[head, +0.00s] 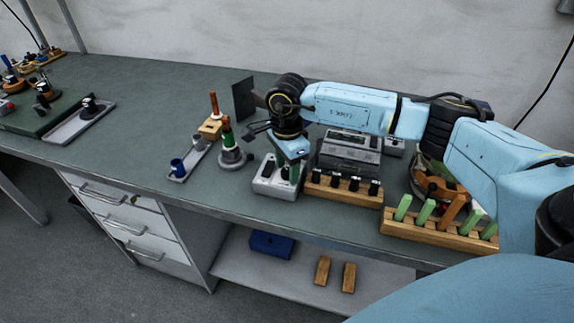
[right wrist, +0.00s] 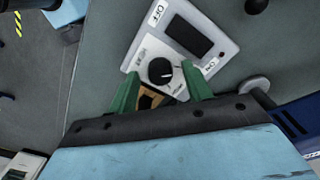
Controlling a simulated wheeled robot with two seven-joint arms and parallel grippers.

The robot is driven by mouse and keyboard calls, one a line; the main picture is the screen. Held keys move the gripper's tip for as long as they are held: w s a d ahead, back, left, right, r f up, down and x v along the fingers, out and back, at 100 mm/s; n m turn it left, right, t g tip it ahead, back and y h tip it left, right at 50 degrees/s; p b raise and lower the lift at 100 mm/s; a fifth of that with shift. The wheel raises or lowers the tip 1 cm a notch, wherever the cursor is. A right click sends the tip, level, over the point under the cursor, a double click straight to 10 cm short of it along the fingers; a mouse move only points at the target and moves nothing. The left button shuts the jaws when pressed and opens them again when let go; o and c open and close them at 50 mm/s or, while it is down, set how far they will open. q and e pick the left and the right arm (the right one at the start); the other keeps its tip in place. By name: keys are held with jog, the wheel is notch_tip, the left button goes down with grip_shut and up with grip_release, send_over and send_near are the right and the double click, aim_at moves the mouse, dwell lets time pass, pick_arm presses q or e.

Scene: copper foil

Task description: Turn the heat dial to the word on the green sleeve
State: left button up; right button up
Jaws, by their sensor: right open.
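The heat dial is a black round knob (right wrist: 160,70) with a white pointer mark, on a pale control box (right wrist: 130,57). The mark points to the right in the right wrist view. The box also shows in the head view (head: 264,187). My right gripper (head: 289,172) is over the box, its green fingers (right wrist: 161,80) open on both sides of the knob, with visible gaps. A green sleeve (head: 227,136) is on an upright tool left of the box; its word is unreadable. My left gripper is out of view.
A wooden block with black knobs (head: 342,190) stands right of the box. A wooden rack with green and orange handles (head: 440,234) is farther right. A grey tray (head: 188,166) with a blue cup lies left. The bench's left middle is clear.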

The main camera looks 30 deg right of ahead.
aim_at(287, 170)
notch_tip(287, 170, up, 13)
jog(key=shift+r, duration=0.15)
dwell(0.6)
